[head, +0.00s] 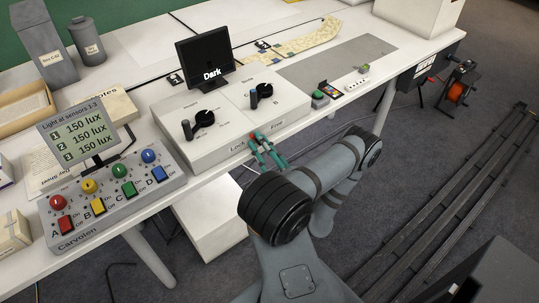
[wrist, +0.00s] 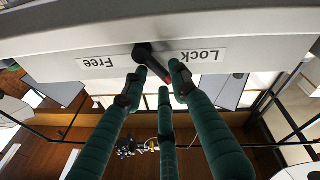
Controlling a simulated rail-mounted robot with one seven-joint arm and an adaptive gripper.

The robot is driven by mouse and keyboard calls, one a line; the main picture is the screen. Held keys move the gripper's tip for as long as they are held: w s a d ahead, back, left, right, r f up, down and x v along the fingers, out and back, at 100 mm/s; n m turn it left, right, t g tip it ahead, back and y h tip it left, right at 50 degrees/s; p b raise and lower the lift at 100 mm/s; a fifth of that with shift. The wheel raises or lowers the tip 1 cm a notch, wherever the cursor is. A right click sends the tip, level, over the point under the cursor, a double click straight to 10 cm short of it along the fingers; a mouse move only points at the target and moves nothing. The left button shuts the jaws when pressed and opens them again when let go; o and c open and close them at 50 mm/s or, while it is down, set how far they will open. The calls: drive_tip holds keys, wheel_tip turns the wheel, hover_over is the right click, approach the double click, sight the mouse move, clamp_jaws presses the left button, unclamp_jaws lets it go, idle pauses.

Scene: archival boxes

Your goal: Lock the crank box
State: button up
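The crank box (head: 222,108) is a pale box on the table with two black cranks on its top: the left crank (head: 199,120) and the right crank (head: 259,92). Its front carries a Lock label (wrist: 202,56) and a Free label (wrist: 97,62), upside down in the wrist view. My gripper (head: 258,138) has green fingers at the box's front edge. In the wrist view the fingers (wrist: 157,82) are apart, around the lever's end; contact is unclear.
A screen reading "Dark" (head: 205,60) stands behind the box. A button panel (head: 115,205) with a lux display (head: 78,131) is at the left. Small devices (head: 330,88) lie to the right.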

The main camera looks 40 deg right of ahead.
drive_tip(key=v, duration=1.1)
drive_tip(key=shift+s, duration=0.2)
drive_tip(key=shift+w, duration=0.1)
drive_tip(key=x, duration=1.2)
